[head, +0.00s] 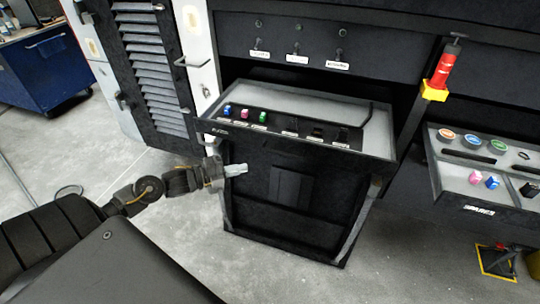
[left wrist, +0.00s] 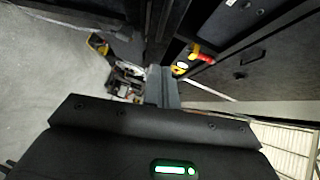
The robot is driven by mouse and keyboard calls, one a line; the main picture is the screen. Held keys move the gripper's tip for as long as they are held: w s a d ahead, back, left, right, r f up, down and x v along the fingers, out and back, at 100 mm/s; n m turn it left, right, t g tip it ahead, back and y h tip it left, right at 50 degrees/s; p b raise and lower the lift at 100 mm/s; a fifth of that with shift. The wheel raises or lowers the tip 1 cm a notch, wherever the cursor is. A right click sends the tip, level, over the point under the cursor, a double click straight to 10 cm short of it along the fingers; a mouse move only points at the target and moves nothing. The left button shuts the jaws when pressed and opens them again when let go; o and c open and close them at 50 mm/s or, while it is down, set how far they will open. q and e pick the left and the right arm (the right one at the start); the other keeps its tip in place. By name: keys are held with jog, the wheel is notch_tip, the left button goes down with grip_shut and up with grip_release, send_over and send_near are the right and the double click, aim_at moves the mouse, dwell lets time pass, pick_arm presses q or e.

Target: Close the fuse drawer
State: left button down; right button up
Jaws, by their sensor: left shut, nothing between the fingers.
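The fuse drawer (head: 376,129) stands pulled out from the dark cabinet in the head view. It has a grey top tray with blue, pink and green fuses and several dark ones in a row, and a small label at its left front corner too small to read surely. My left gripper (head: 238,170) is shut and empty, in front of the drawer's dark front at its left side, just below the tray edge. I cannot tell whether it touches. In the left wrist view its grey fingers (left wrist: 161,86) show together. My right gripper is not in view.
A second open drawer (head: 482,210), labelled SPARES, holds round coloured pieces and fuses at the right. A red and yellow device (head: 437,78) hangs between the drawers. A louvred door (head: 152,62) stands open at the left.

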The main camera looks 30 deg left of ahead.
pick_arm(q)
jog(key=p+x, duration=0.1)
jog(key=x, duration=0.3)
jog(key=w+a+p+x, duration=0.1)
jog(key=x, duration=0.3)
jog(key=a+p+x, duration=0.1)
jog(key=x, duration=0.3)
jog(key=shift+w+a+f+p, duration=0.1)
jog(key=shift+w+f+p, duration=0.25)
jog(key=shift+w, duration=0.1)
jog(key=shift+w+a, duration=0.1)
